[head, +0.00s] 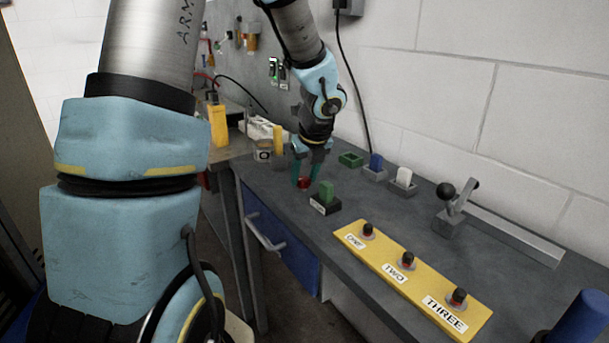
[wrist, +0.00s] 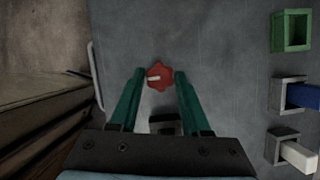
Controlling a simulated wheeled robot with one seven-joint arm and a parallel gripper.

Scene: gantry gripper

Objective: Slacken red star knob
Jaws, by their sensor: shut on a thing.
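The red star knob (wrist: 160,76) sits on the grey bench top and has a pale mark on its top. In the head view the knob (head: 304,183) shows low between my fingers. My gripper (wrist: 160,78) points down at the bench with its two green fingers on either side of the knob, shut on it. In the head view my gripper (head: 305,180) stands at the bench's left part. The knob's stem and underside are hidden.
A green block in a black holder (head: 325,199) stands close beside my gripper. Green (head: 350,159), blue (head: 375,165) and white (head: 403,179) pieces stand behind. A yellow panel (head: 425,287) with three knobs and a lever (head: 455,205) lie to the right.

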